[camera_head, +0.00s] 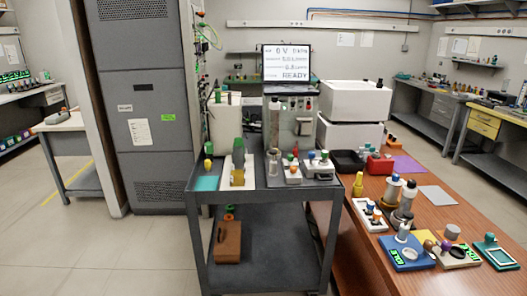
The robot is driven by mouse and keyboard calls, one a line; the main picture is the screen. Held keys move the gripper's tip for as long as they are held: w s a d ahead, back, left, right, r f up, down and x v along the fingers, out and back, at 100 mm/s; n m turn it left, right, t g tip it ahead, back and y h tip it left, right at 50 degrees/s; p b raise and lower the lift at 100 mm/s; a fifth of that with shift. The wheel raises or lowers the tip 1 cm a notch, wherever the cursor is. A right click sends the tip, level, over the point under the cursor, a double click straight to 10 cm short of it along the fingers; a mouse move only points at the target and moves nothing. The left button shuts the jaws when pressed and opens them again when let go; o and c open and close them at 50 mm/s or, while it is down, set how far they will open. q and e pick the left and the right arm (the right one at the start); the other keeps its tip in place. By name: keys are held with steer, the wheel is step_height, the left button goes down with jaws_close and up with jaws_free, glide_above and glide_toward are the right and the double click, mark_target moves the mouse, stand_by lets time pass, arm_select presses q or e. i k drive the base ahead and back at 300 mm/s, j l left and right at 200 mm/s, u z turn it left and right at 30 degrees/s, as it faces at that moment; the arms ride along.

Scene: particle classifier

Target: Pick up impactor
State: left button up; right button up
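Neither of my grippers shows in the head view. No label marks the impactor, so I cannot tell for sure which thing it is. A slim grey metal cylinder (275,122) stands upright at the back of the grey cart. A dark green and yellow piece (238,162) stands on a white base on the cart's left half. A grey cylinder with a white top (405,201) stands upright on the wooden table, and a short grey cylinder (452,232) sits further right on it.
The grey cart (262,199) has a crowded top and a brown box (228,241) on its lower shelf. The wooden table (464,209) on the right holds white boxes (352,108) and small fixtures. A tall grey cabinet (146,110) stands left. Open floor (110,255) lies front left.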

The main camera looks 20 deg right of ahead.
mark_target(391, 195)
steer(key=i+l+z, duration=0.1)
steer(key=i+z, duration=0.35)
steer(key=i+j+z, duration=0.1)
steer(key=i+z, duration=0.4)
steer(key=i, duration=0.15)
